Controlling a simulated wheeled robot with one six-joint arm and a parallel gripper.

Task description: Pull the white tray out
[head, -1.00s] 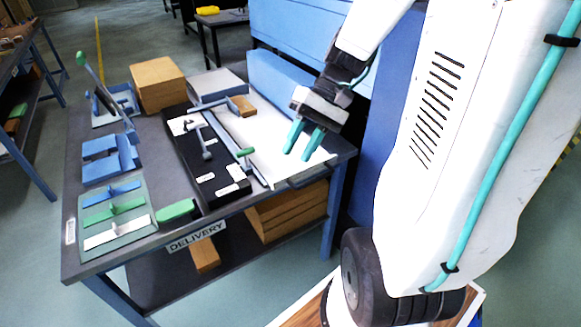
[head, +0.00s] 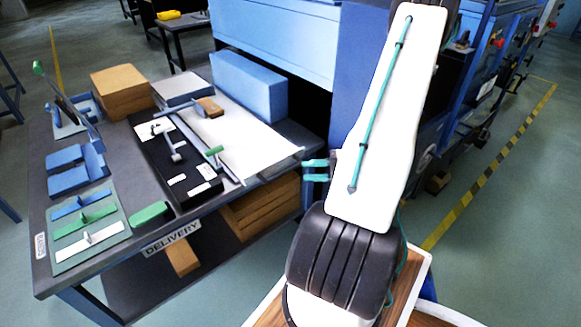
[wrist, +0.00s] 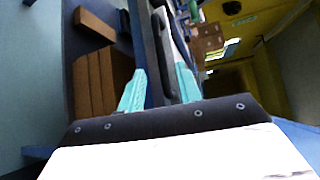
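A flat white sheet-like surface (head: 235,125), which I take for the white tray, lies on the right part of the dark delivery table (head: 130,243). Its near edge reaches close to the table's front right corner. My gripper (head: 315,170) is just right of that corner, low and partly hidden behind my arm. In the wrist view my gripper (wrist: 159,90) has its two teal fingers apart. A dark edge or bar (wrist: 165,55) runs beyond and between them; I cannot tell whether they touch it. No white tray is clearly seen in the wrist view.
A black board (head: 160,160) with handled tools lies left of the white surface. A blue box (head: 250,85) stands behind it. Brown boxes (head: 262,205) sit on the shelf below, also in the wrist view (wrist: 100,70).

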